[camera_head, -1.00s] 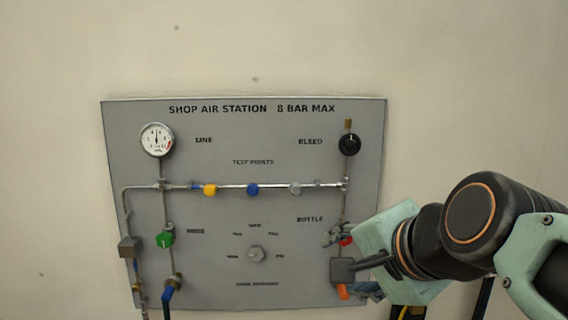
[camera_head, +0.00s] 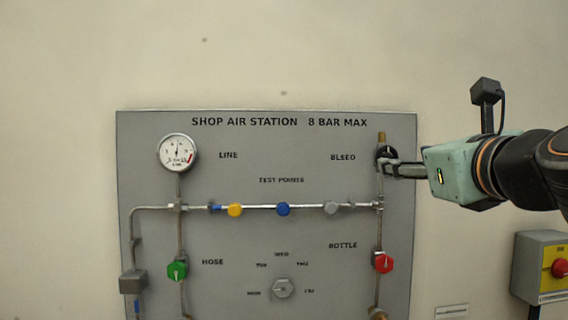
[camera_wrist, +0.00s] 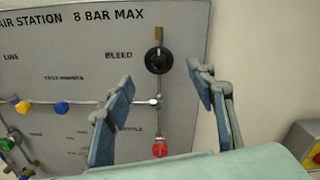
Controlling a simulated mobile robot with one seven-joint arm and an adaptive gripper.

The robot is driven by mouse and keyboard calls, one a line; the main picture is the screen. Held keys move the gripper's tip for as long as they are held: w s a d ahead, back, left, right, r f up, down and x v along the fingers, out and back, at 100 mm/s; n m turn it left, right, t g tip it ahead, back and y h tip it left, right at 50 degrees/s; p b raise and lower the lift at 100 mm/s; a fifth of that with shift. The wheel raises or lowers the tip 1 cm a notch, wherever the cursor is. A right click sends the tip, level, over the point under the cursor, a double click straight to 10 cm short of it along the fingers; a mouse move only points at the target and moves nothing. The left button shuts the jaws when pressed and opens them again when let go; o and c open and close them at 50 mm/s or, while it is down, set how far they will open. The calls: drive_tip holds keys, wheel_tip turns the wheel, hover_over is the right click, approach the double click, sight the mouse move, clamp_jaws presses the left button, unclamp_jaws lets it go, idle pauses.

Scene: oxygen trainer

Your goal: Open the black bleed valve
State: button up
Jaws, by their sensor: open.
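The black bleed valve (camera_head: 386,154) is a round black knob on the upper right of the grey panel (camera_head: 330,225), beside the word BLEED. A brass stub stands above it. In the head view my gripper (camera_head: 388,166) overlaps the lower part of the knob. In the wrist view the whole knob (camera_wrist: 159,60) shows between and beyond my two spread fingers (camera_wrist: 166,85). The fingers are open with nothing between them, and I see no contact with the knob.
A red bottle knob (camera_head: 383,263) sits below on the same pipe. A steel pipe with yellow, blue and grey test points (camera_head: 331,208) runs left. A yellow-faced box with a red button (camera_head: 556,268) is on the wall at right. The wall above the panel is clear.

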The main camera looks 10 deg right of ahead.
drive_tip(key=w, duration=0.9)
drive_tip(key=shift+w+d+f+b, duration=0.1)
drive_tip(key=shift+d+b, duration=0.1)
drive_tip(key=shift+b, duration=0.2)
drive_tip(key=c, duration=1.2)
